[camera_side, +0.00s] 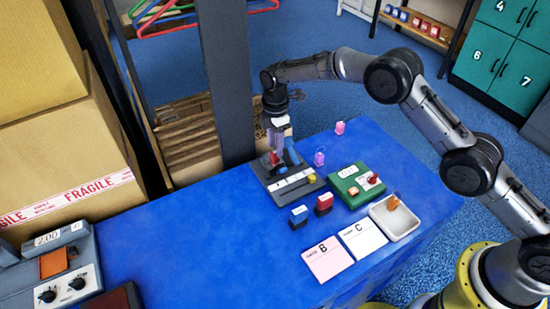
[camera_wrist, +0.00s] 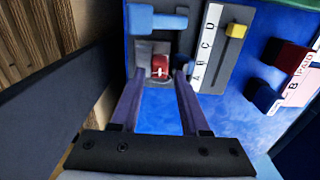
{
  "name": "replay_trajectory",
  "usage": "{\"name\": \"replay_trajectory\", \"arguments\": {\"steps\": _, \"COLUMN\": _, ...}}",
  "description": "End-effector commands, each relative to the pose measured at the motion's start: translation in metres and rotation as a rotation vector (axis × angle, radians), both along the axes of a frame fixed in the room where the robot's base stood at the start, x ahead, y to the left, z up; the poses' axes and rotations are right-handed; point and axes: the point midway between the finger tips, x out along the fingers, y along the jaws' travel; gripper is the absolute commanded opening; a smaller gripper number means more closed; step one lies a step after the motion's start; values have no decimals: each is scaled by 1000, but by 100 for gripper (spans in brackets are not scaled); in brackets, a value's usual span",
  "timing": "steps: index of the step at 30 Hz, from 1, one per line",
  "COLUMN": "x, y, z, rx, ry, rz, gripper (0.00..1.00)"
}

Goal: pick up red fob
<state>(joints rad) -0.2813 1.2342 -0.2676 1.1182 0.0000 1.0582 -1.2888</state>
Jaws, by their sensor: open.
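A small red piece with a white mark (camera_wrist: 159,67) shows between my fingers in the wrist view, at the edge of a dark grey panel; it also shows in the side view (camera_side: 275,158). I cannot tell whether it is a loose fob or part of the panel. My gripper (camera_side: 281,143) points down over the panel's far left end. In the wrist view my gripper (camera_wrist: 158,82) is open, its fingers on either side of the red piece, with no visible grip. A pink tag (camera_side: 340,128) and a purple tag (camera_side: 320,158) stand on the blue table.
The dark grey panel (camera_side: 301,192) has a blue lever (camera_side: 292,153) and a yellow slider (camera_side: 311,178). Blue (camera_side: 299,217) and red (camera_side: 324,204) blocks, a green box (camera_side: 347,187) and a white tray (camera_side: 402,228) with an orange tag stand nearby. A dark post (camera_side: 228,80) rises behind.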

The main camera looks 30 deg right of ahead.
Motion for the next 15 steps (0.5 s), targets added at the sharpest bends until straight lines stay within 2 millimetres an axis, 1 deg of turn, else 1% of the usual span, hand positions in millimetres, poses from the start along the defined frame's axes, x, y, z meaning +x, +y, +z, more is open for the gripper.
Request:
{"name": "replay_trajectory", "arguments": {"steps": 1, "x": 0, "y": 1, "z": -8, "rx": 0, "ry": 1, "rz": 0, "gripper": 45}}
{"name": "replay_trajectory", "arguments": {"steps": 3, "x": 0, "y": 1, "z": -16, "rx": 0, "ry": 0, "rz": 0, "gripper": 45}}
{"name": "replay_trajectory", "arguments": {"steps": 6, "x": 0, "y": 1, "z": -22, "rx": 0, "ry": -1, "rz": 0, "gripper": 45}}
{"name": "replay_trajectory", "arguments": {"steps": 13, "x": 0, "y": 1, "z": -23, "rx": 0, "ry": -1, "rz": 0, "gripper": 45}}
{"name": "replay_trajectory", "arguments": {"steps": 14, "x": 0, "y": 1, "z": -23, "rx": 0, "ry": -1, "rz": 0, "gripper": 43}}
{"name": "replay_trajectory", "arguments": {"steps": 15, "x": 0, "y": 1, "z": -23, "rx": 0, "ry": -1, "rz": 0, "gripper": 36}}
